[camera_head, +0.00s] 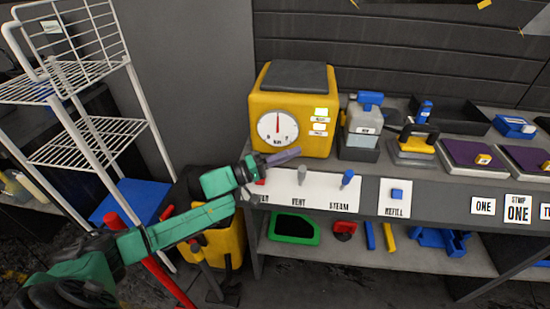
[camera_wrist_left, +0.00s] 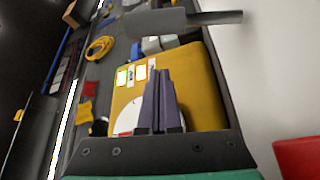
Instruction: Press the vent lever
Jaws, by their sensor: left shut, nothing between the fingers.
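The vent lever (camera_head: 302,173) is a short grey lever standing on the white panel above the word VENT. A grey knob on a thin stem, apparently the same lever, shows large at the top of the left wrist view (camera_wrist_left: 155,21). My left gripper (camera_head: 296,152) comes in from the left with its purple fingers shut and empty. Its fingertips are in front of the yellow boiler, up and left of the vent lever and apart from it. The shut fingers also show in the left wrist view (camera_wrist_left: 157,80). My right gripper is in neither view.
A red lever (camera_head: 260,182) stands left of the vent lever, partly hidden by my gripper; a blue STEAM lever (camera_head: 348,178) stands right. The yellow boiler (camera_head: 320,130) with its dial is close behind. A white wire rack (camera_head: 85,140) stands at the left.

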